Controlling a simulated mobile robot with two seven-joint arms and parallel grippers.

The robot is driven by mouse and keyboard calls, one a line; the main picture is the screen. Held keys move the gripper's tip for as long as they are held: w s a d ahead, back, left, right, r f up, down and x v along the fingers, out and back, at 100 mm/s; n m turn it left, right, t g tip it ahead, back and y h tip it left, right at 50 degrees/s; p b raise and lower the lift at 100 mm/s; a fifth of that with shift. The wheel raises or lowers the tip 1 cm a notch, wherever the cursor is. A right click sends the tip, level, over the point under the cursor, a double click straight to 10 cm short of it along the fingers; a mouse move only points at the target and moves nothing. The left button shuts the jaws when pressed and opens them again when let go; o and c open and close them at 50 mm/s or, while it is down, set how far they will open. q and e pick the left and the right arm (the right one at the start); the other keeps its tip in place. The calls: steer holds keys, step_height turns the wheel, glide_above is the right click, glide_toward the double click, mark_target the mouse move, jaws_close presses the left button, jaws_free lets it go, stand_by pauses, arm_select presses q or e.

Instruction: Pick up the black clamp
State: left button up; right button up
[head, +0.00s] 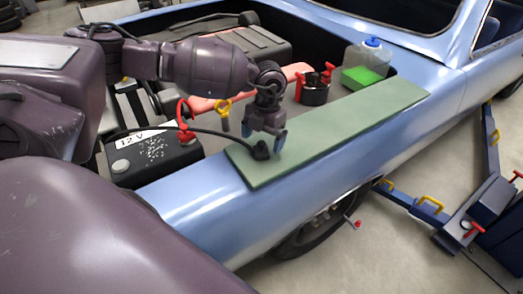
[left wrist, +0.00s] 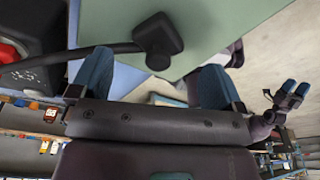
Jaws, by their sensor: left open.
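The black clamp (head: 261,151) lies on the green mat (head: 345,122) near its left end, with a black cable running left from it to the battery. My left gripper (head: 265,138) is open, pointing down just above and behind the clamp. In the left wrist view the clamp (left wrist: 158,42) is centred between and beyond the two blue fingertips (left wrist: 155,72), with nothing gripped. My right gripper (left wrist: 295,88) shows small at the right of that view; whether its fingers are apart is too small to tell.
A battery marked 12 V (head: 155,155) with a red clamp (head: 185,120) stands left of the mat. A yellow-handled dipstick (head: 223,110), a black cap with red handles (head: 314,88) and a bottle of green fluid (head: 368,65) stand behind. The mat's right half is clear.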

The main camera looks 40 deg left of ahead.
mark_target(263, 143)
arm_select(q)
step_height(263, 143, down, 4)
steer(key=shift+s+r, duration=0.1)
steer(key=shift+s, duration=0.05)
steer(key=shift+r, duration=0.1)
steer(key=c, duration=1)
